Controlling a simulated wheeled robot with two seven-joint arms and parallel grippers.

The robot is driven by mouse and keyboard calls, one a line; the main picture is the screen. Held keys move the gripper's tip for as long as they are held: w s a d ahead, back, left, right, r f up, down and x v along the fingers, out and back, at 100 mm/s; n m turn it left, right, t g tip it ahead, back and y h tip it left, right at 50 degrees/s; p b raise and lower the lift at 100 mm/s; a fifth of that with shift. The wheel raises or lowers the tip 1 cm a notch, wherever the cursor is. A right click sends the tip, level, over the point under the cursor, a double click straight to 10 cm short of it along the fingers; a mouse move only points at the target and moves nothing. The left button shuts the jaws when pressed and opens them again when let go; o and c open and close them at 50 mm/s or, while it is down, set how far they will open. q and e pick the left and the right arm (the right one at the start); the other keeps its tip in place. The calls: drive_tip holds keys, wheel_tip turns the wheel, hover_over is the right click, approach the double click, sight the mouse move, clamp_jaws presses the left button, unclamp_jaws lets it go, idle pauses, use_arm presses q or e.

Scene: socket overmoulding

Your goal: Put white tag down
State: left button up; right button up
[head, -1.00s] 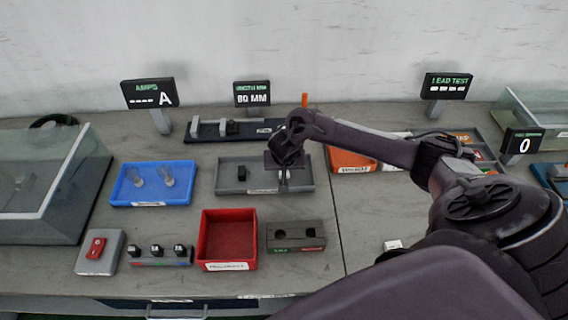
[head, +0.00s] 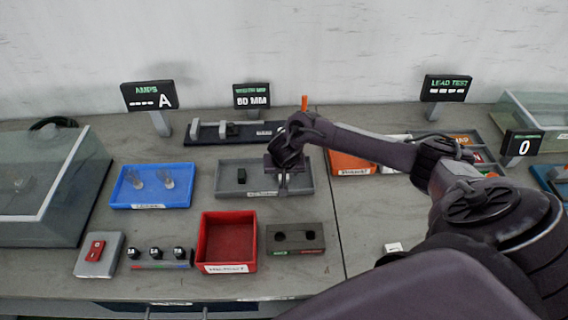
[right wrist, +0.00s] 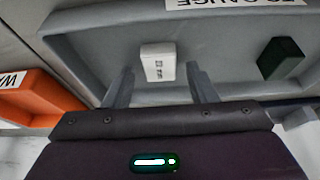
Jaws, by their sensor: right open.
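The white tag (right wrist: 158,62) lies in the grey tray (right wrist: 90,38) in the right wrist view, with small dark print on its face. My right gripper (right wrist: 160,78) is open, with its two fingers apart on either side of the tag's near end. In the head view my right gripper (head: 284,180) is over the right part of the grey tray (head: 226,188) and hides the tag. A dark block (head: 241,175) sits in the same tray, left of the gripper; it also shows in the right wrist view (right wrist: 281,58). My left gripper is not in view.
A blue tray (head: 128,202) with clear parts is to the left. A red bin (head: 227,266) and a dark two-hole block (head: 295,247) stand in front. An orange bin (head: 352,166) is to the right.

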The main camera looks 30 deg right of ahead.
drive_tip(key=p+v, duration=0.3)
drive_tip(key=v, duration=0.9)
